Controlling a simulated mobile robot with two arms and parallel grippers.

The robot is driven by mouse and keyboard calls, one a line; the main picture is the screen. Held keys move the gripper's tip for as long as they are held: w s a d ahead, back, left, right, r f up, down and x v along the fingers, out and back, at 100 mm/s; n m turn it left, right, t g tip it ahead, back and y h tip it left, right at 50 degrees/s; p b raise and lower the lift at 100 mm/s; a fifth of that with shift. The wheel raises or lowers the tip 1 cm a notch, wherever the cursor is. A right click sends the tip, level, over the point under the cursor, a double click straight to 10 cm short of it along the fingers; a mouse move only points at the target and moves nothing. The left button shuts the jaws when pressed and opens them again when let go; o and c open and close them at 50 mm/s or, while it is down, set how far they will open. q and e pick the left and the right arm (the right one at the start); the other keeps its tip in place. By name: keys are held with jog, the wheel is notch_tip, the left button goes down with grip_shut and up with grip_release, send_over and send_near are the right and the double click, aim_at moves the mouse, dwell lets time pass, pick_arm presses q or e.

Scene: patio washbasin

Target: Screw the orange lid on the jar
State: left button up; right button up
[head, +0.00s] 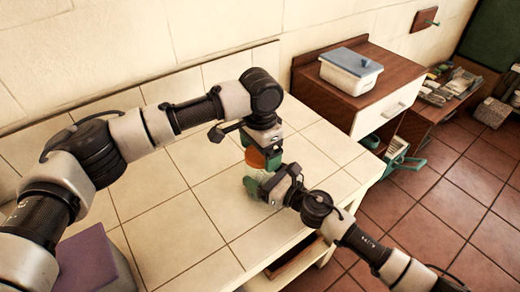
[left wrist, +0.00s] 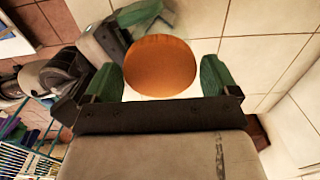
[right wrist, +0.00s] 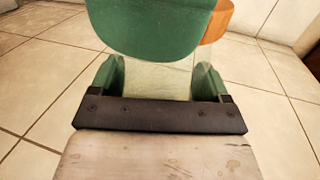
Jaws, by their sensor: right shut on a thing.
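The orange lid (head: 255,158) sits at the top of the clear jar, over the tiled counter. It also shows in the left wrist view (left wrist: 160,66), as a round disc. My left gripper (left wrist: 162,78) comes from above with its green fingers open on either side of the lid. A thin gap shows beside the lid there. My right gripper (right wrist: 156,80) is shut on the jar (right wrist: 158,82) from the side, low on its body. A green left finger hides part of the jar and lid in the right wrist view. I cannot tell how the lid sits on the rim.
The tiled counter (head: 180,215) is mostly clear around the jar. A purple-topped block (head: 85,262) stands at the front left. A white box with a blue lid (head: 351,70) sits on the wooden cabinet at the back right.

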pick_arm(q)
jog(key=shift+o, duration=0.8)
jog(key=shift+r, duration=0.15)
notch_tip(320, 180, up, 12)
pick_arm(e)
jog(key=o, duration=1.7)
jog(key=b+v, duration=0.2)
jog(key=v, duration=0.8)
jog(key=shift+f, duration=0.2)
jog(key=shift+s+d+r+b, duration=0.1)
jog(key=shift+s+d+b, duration=0.2)
pick_arm(q)
notch_tip(320, 180, down, 3)
jog(key=shift+r, duration=0.1)
